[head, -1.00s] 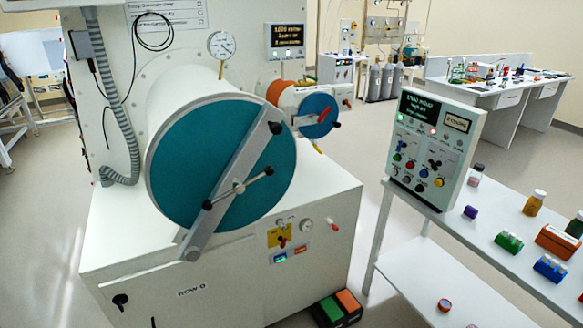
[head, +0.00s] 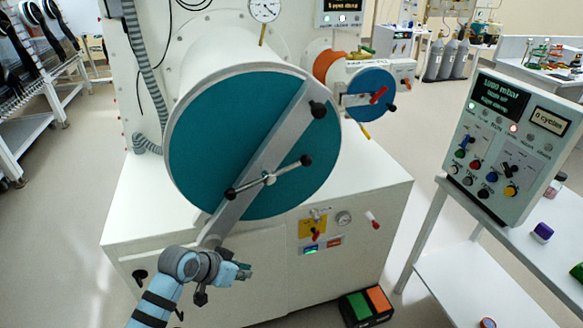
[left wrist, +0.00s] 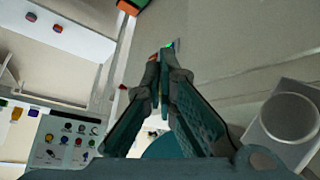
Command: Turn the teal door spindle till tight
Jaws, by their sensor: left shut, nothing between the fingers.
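The large teal round door (head: 215,115) is on the front of the white cylinder, with a grey diagonal bar across it. The spindle (head: 268,178) sits at the door's middle, a metal cross handle with black knobs at both ends, lying tilted up to the right. My left gripper (head: 244,271) is below and left of the spindle, in front of the white cabinet and near the bar's lower end. It is clear of the spindle. In the left wrist view its fingers (left wrist: 162,62) are shut with nothing between them, and part of the teal door (left wrist: 175,148) shows behind them. My right gripper is not in view.
A smaller blue round door (head: 370,92) is right of the large one. A control panel (head: 512,140) stands on a white shelf table (head: 440,225) at right. A green and orange pedal box (head: 367,305) is on the floor.

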